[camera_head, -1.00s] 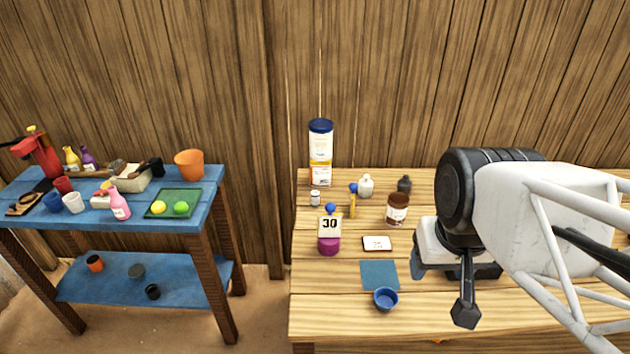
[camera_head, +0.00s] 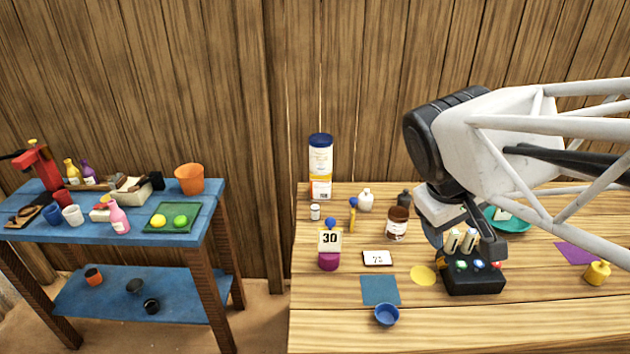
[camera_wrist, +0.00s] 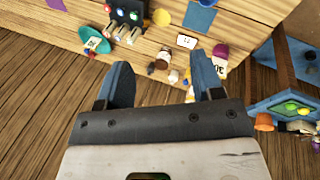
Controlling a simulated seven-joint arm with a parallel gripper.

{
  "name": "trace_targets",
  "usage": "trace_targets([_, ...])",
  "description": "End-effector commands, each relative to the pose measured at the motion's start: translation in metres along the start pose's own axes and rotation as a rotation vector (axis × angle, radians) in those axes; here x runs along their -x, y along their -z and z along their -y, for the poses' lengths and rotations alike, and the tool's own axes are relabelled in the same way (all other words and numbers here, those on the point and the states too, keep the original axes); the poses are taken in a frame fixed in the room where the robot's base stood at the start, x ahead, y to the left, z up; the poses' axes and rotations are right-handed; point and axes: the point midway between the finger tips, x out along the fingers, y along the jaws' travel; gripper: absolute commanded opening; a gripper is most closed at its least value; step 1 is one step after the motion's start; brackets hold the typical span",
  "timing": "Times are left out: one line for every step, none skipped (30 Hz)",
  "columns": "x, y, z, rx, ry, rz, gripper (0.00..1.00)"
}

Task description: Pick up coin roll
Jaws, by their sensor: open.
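Two pale, upright cylinders that look like coin rolls (camera_head: 453,241) stand side by side at the back of a black box (camera_head: 473,284) with coloured round tops. They also show small in the wrist view (camera_wrist: 119,31), beside the black box (camera_wrist: 126,11). My gripper (camera_head: 464,240) appears close around or above the cylinders in the head view; the depth is unclear. In the wrist view my gripper (camera_wrist: 161,68) has its two blue-grey fingers spread with nothing between them, and the cylinders lie beyond the fingertips.
A teal plate (camera_head: 517,222) lies behind the box. A yellow disc (camera_head: 423,275), a white card (camera_head: 377,258), a brown jar (camera_head: 397,224) and a blue cup (camera_head: 387,315) are to the left. A yellow pot (camera_head: 597,273) is to the right. The front of the table is clear.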

Motion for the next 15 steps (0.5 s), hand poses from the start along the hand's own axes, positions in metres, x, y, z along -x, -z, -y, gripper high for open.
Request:
trace_targets([-0.002,0.011,-0.005,0.058,-0.037,0.013,0.61])
trace_targets([-0.004,0.017,-0.008,0.095,-0.062,0.021,0.61])
trace_targets([-0.005,0.025,-0.013,0.144,-0.096,0.031,0.61])
trace_targets([-0.006,0.032,-0.016,0.18,-0.121,0.039,0.61])
trace_targets([-0.006,0.039,-0.019,0.218,-0.147,0.046,0.61])
trace_targets([-0.007,0.048,-0.023,0.266,-0.18,0.057,0.61])
trace_targets([-0.008,0.054,-0.025,0.303,-0.205,0.064,0.61])
trace_targets([-0.008,0.062,-0.028,0.34,-0.23,0.071,0.61])
trace_targets([-0.009,0.072,-0.031,0.389,-0.263,0.081,0.61])
trace_targets([-0.009,0.079,-0.034,0.426,-0.288,0.088,0.61])
trace_targets([-0.01,0.087,-0.036,0.462,-0.313,0.096,0.61])
trace_targets([-0.01,0.098,-0.038,0.512,-0.347,0.106,0.61])
trace_targets([-0.01,0.106,-0.04,0.549,-0.372,0.113,0.61])
trace_targets([-0.011,0.114,-0.041,0.585,-0.397,0.121,0.61])
trace_targets([-0.011,0.125,-0.043,0.634,-0.43,0.131,0.61])
